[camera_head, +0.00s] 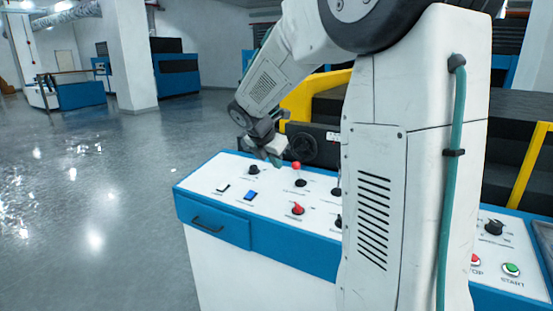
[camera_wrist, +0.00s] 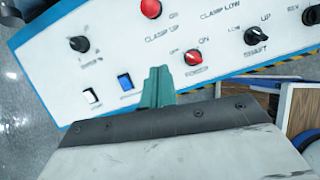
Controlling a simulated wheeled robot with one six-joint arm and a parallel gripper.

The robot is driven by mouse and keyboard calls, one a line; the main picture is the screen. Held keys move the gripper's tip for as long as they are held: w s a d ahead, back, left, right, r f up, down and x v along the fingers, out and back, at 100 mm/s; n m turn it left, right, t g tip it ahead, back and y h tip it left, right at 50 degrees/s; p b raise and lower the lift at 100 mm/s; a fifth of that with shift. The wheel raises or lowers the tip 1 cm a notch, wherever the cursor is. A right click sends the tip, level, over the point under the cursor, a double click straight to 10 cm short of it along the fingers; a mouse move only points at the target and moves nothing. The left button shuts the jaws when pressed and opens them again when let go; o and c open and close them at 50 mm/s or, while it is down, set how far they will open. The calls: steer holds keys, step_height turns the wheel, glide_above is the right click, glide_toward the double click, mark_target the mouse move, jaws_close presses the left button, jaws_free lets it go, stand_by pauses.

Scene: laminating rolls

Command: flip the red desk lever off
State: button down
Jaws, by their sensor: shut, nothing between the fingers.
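My gripper (camera_head: 275,160) is shut and empty, above the panel's back left part, just left of the red-topped lever. In the wrist view its teal fingers (camera_wrist: 157,88) are together, left of the red knob.
A black knob (camera_head: 253,170), a white switch (camera_head: 223,188) and a blue switch (camera_head: 250,196) are on the panel's left. My arm hides the panel's middle. Red and green (camera_head: 511,269) buttons are at the right. Black machinery with yellow guards stands behind. Open floor lies left.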

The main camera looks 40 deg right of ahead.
mark_target(298, 174)
steer(key=w+d+f, duration=0.1)
steer(key=d+f, duration=0.3)
steer(key=d, duration=0.3)
steer(key=shift+w+f, duration=0.2)
steer(key=shift+w, duration=0.05)
steer(key=shift+d, duration=0.25)
